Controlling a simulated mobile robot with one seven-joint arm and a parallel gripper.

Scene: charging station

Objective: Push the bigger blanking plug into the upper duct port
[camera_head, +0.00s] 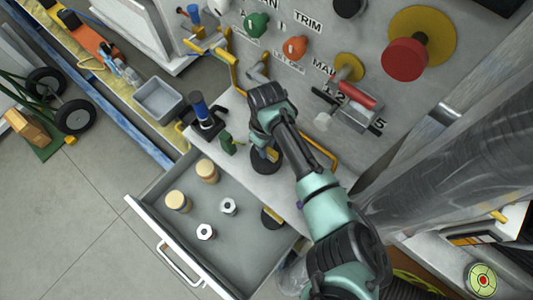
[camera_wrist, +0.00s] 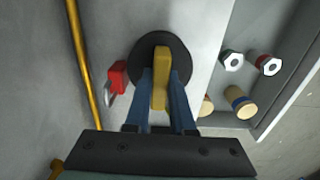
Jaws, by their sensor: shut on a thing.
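My gripper (camera_wrist: 160,86) is shut on the yellow handle (camera_wrist: 160,76) of a black round blanking plug (camera_wrist: 176,43), whose disc lies beyond the fingertips. In the head view this plug (camera_head: 265,162) shows under my gripper (camera_head: 266,146), over the light ledge behind the open drawer. I cannot tell whether it touches the ledge. A second black plug (camera_head: 272,217) with a yellow handle lies in the drawer, near its right back side. Their sizes are hard to compare from here. I cannot make out the upper duct port in either view.
The open drawer (camera_head: 150,200) also holds two cork-coloured pieces (camera_head: 178,201) and two hex fittings (camera_head: 205,232). A blue-and-black tool (camera_head: 204,118) and a green item (camera_head: 228,143) stand on the ledge. A red padlock (camera_wrist: 118,75) is beside the plug. The panel carries knobs (camera_head: 405,59).

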